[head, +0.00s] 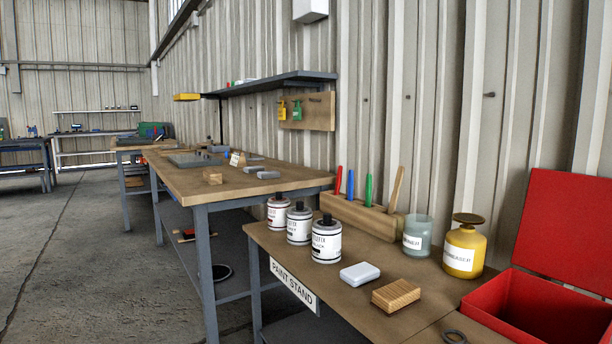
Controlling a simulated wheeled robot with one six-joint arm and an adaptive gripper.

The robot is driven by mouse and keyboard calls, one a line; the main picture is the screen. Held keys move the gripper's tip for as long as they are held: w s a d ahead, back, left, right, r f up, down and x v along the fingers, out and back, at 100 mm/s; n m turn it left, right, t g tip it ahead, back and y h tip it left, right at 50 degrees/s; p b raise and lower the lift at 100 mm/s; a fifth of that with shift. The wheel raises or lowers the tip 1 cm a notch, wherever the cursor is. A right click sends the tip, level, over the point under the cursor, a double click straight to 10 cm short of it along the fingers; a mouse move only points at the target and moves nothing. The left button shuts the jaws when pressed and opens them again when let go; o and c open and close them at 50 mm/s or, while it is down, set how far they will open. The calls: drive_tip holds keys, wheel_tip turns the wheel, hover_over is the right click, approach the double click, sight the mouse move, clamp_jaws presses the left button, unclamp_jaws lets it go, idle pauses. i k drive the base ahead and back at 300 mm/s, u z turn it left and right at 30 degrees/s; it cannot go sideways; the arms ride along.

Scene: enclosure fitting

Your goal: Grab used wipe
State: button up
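No cloth that is clearly a used wipe shows in the head view. A small pale grey-white pad or block (360,274) lies flat on the paint stand bench (352,300), in front of the white tins; I cannot tell whether it is the wipe. An open red bin (536,307) with its lid (566,229) raised stands at the right end; its floor is hidden from this angle. My gripper is not in view.
A wooden block (396,295) lies right of the pad. Several white tins (326,240) stand left of it. A wooden brush holder (362,216), a grey-green jar (417,235) and a yellow container (464,247) stand behind. A longer workbench (190,180) extends beyond; the floor at left is clear.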

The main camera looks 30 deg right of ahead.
sight(266, 175)
drive_tip(key=i, duration=1.35)
